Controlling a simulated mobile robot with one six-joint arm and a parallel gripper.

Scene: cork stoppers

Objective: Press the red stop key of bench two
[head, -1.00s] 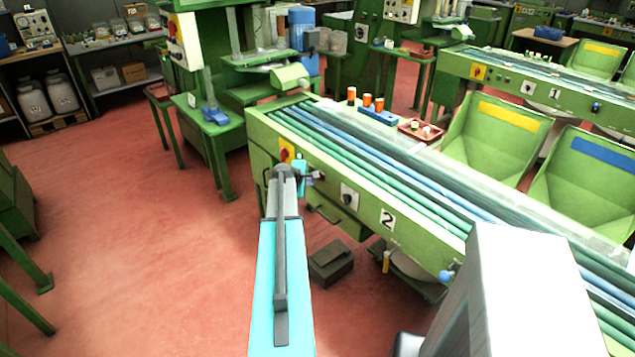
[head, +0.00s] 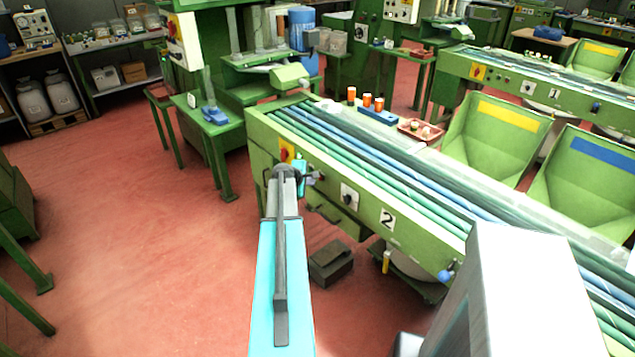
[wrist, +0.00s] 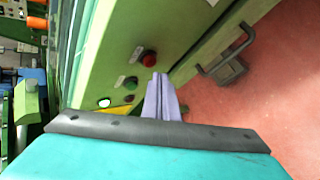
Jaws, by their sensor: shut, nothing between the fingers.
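The red stop key (wrist: 149,59) is a round red button on the green front panel of bench two (head: 387,219), the bench with the "2" plate. A green key (wrist: 129,84) sits below and left of it in the wrist view. My gripper (wrist: 158,77) is shut and empty. Its pale fingertips lie just below and right of the red key in the wrist view; whether they touch it I cannot tell. In the head view my cyan arm reaches the bench's left end and mostly hides the fingers and keys.
A black rotary switch (head: 349,195) is to the right. A dark box (head: 331,262) stands on the floor below. Red floor is open to the left.

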